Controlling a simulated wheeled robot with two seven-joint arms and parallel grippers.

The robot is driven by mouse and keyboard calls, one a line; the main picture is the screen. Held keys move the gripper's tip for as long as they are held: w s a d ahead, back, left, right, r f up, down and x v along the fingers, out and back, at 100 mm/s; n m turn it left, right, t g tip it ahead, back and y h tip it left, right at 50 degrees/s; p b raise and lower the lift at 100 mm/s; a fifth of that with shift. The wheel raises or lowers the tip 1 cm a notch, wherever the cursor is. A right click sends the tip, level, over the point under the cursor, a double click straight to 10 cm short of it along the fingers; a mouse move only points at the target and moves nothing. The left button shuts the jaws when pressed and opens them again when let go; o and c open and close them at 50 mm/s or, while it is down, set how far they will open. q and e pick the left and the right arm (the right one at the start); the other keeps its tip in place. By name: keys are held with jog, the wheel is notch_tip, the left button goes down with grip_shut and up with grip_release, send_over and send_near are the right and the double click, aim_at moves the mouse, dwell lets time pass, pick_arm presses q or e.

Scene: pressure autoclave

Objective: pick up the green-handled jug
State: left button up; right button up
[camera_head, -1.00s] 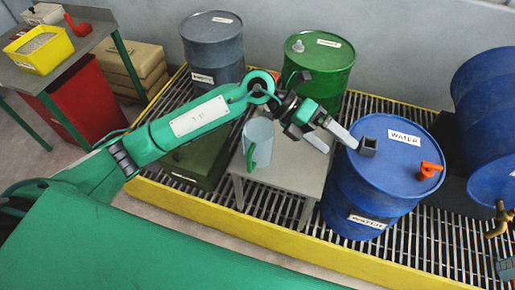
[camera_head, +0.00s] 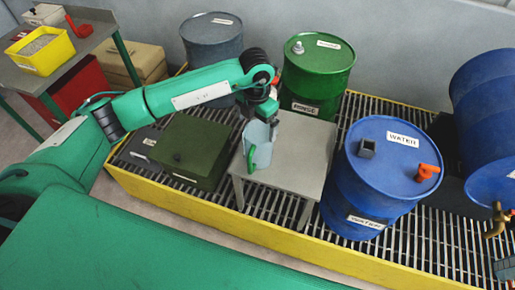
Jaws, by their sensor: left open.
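The jug (camera_head: 261,148) is pale blue-grey with a green handle (camera_head: 250,158) on its front left side. It stands upright on a small grey table (camera_head: 298,152). My left gripper (camera_head: 262,116) is open, pointing down just above and behind the jug's rim. The gripper and wrist partly overlap the jug's top, and I cannot tell whether the fingers touch it. My right gripper is not in view.
A blue water drum (camera_head: 376,195) stands close to the table's right side, a green drum (camera_head: 318,80) behind it. A dark green box (camera_head: 185,150) lies to its left. A yellow-edged grating (camera_head: 290,238) lies below. Another blue drum (camera_head: 490,120) has a brass tap.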

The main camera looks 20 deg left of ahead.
aim_at(257, 151)
pick_arm(q)
notch_tip(257, 151, down, 7)
jog(key=p, duration=0.2)
jog(key=shift+s+r, duration=0.15)
jog(key=c, duration=1)
jog(key=shift+c, duration=1)
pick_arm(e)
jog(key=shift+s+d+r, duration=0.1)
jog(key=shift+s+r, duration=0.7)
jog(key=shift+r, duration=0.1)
pick_arm(q)
jog(key=shift+r, duration=0.15)
